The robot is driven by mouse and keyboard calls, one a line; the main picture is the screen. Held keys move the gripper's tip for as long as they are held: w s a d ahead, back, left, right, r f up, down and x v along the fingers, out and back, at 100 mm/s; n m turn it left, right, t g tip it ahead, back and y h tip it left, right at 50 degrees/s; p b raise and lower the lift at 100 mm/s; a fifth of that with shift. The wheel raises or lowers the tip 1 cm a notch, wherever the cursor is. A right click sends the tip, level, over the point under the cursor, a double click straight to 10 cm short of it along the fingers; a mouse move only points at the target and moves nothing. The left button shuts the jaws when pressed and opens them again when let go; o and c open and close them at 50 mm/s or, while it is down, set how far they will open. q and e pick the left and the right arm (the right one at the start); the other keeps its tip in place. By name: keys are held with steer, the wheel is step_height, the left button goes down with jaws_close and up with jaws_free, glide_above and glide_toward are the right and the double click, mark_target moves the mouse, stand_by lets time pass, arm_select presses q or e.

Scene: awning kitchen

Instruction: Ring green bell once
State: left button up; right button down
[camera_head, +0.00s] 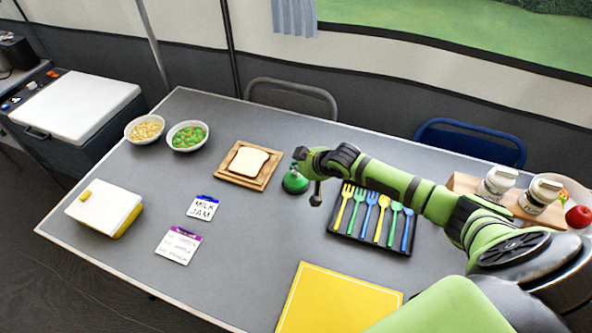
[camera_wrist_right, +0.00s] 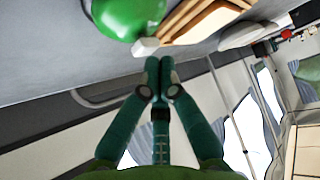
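The green bell (camera_head: 295,182) stands on the grey table, right of the bread board. In the right wrist view the bell (camera_wrist_right: 128,14) shows as a rounded green dome cut off by the top edge. My right gripper (camera_head: 302,154) reaches in from the right, just above the bell. In the wrist view the tips of my right gripper (camera_wrist_right: 159,63) are together with nothing between them, and a small gap to the dome shows. I cannot tell whether any part of the gripper touches the bell. My left gripper is not in view.
A bread slice on a wooden board (camera_head: 266,184) is left of the bell. A black tray (camera_head: 340,226) of colored forks and spoons lies right, under my arm. Two bowls (camera_head: 187,136), a yellow-white box (camera_head: 103,210), cards (camera_head: 203,208) and a yellow mat (camera_head: 335,300) are elsewhere.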

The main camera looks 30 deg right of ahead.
mark_target(297, 173)
steer(key=shift+f, duration=0.55)
stand_by(0.6)
steer(key=shift+r, duration=0.15)
steer(key=shift+r+p, duration=0.8)
step_height(297, 173, up, 5)
steer(key=p, duration=0.5)
steer(key=shift+r, duration=0.1)
stand_by(0.5)
